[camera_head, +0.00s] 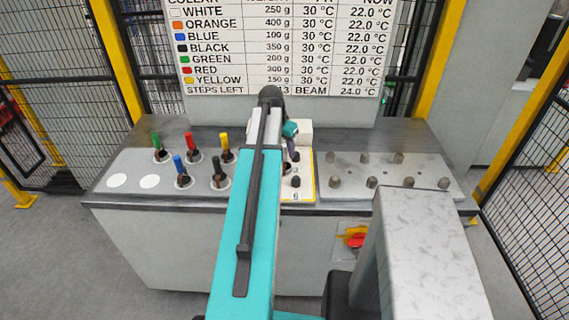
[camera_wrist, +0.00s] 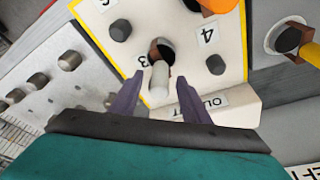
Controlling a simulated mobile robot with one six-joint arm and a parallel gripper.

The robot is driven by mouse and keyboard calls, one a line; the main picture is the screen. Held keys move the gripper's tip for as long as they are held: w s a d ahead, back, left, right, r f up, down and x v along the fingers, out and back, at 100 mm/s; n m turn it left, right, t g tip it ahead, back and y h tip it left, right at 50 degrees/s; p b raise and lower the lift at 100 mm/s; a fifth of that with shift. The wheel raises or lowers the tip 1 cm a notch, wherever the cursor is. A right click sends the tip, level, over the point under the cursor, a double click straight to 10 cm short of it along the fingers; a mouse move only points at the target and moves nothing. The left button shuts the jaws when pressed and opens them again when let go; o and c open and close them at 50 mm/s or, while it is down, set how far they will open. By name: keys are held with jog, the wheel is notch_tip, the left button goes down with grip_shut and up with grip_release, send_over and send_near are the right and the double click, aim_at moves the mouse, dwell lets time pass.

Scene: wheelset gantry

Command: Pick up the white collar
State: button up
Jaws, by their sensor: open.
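The white collar (camera_wrist: 158,88) shows in the wrist view as a pale upright cylinder at a dark round opening marked 3 on the yellow-edged panel (camera_wrist: 185,50). My gripper (camera_wrist: 160,77) is open, with one purple finger on each side of the white collar. I cannot tell whether either finger touches it. In the head view, my arm hides the white collar and most of my gripper; only a bit of purple finger shows over the yellow-edged panel (camera_head: 307,183).
Dark knobs (camera_wrist: 120,30) stand on the panel, and an orange piece (camera_wrist: 215,5) is at its top edge. Green, red, yellow, blue (camera_head: 179,165) and black collars stand left. A plate with several grey pegs (camera_head: 372,182) is right. A wall chart (camera_head: 285,45) hangs behind.

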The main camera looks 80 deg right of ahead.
grip_shut()
dwell(1.4)
